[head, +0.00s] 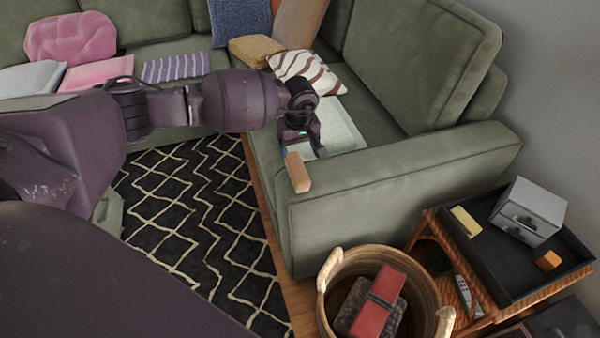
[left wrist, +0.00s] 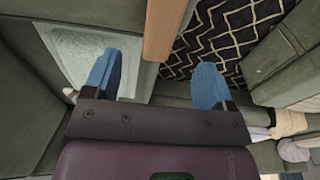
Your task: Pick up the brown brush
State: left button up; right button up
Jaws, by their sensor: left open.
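A brown wooden block-shaped thing, which looks like the brush (head: 298,172), is at the front end of the green sofa, by the inner corner of its arm. My left gripper (head: 302,150) hangs just above and behind it, pointing down. In the left wrist view the brush (left wrist: 165,28) shows as a brown bar beyond the gap between the two blue fingertips. The left gripper (left wrist: 158,64) is open, with a clear space on each side of the bar. I cannot tell whether bristles are on its hidden side. My right gripper is not in view.
A pale green flat thing (head: 342,128) lies on the sofa seat beside the gripper. The sofa arm (head: 400,180) rises to the right. A wicker basket (head: 328,290) and a side table with a black tray (head: 480,262) stand at the lower right. A patterned rug (head: 190,215) covers the floor.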

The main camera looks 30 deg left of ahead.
aim_at(297, 166)
pick_arm(q)
jog(key=shift+w+a+f, duration=0.15)
jog(key=shift+w+a, duration=0.05)
jog(key=shift+a, duration=0.05)
jog(key=f, duration=0.2)
jog(key=f+b, duration=0.1)
jog(key=f, duration=0.2)
jog(key=shift+w+a, duration=0.15)
jog(key=shift+a, duration=0.05)
notch_tip(297, 166, down, 5)
jog(key=shift+d+f+b, duration=0.1)
jog(key=shift+b, duration=0.45)
jog(key=shift+f, duration=0.15)
jog(key=shift+c, duration=0.5)
jog(key=c, duration=0.9)
